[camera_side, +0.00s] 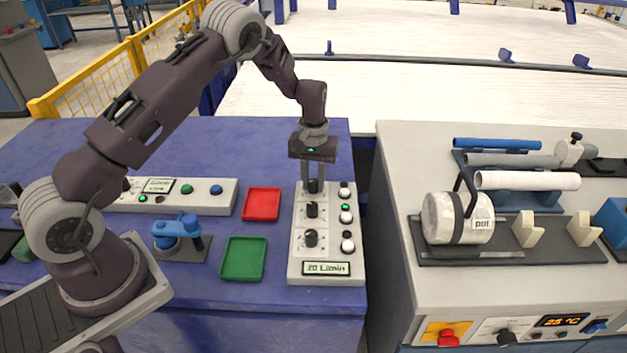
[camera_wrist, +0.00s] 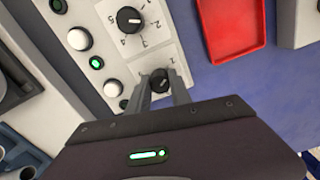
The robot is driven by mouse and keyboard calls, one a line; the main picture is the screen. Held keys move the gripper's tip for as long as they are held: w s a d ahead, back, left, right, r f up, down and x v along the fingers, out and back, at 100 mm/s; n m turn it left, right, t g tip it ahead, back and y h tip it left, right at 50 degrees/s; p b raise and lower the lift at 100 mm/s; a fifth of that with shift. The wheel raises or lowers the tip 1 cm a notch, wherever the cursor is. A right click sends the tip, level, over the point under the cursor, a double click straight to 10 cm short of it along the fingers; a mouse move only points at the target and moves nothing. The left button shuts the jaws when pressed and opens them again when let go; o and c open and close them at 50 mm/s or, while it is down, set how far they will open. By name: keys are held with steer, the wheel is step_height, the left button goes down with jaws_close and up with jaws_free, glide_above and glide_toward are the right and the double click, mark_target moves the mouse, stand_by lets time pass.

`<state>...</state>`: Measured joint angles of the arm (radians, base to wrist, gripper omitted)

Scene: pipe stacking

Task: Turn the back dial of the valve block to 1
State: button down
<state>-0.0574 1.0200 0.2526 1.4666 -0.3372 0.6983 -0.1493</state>
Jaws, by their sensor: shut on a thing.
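The valve block (camera_side: 328,265) is a white panel with a column of black dials, white buttons and green lamps, and a display at its front end. My gripper (camera_side: 316,184) points down over the block's far end, its fingers closed around the back dial (camera_side: 314,187). In the wrist view the back dial (camera_wrist: 159,82) sits between the two fingertips (camera_wrist: 163,88); its scale is mostly hidden and I cannot read its setting. The middle dial (camera_side: 312,210) and front dial (camera_side: 310,238) stand free. In the wrist view a neighbouring dial (camera_wrist: 129,19) shows printed numbers.
A red tray (camera_side: 262,204) and a green tray (camera_side: 243,259) lie left of the block. A blue clamp-like fixture (camera_side: 178,230) and a panel with a small display (camera_side: 207,193) are further left. A grey bench (camera_side: 392,290) with pipes stands right, across a gap.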

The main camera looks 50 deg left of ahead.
mark_target(313, 180)
steer(key=shift+r, duration=0.1)
steer(key=c, duration=1.2)
jaws_free()
steer(key=shift+o, duration=0.2)
step_height(313, 180, up, 7)
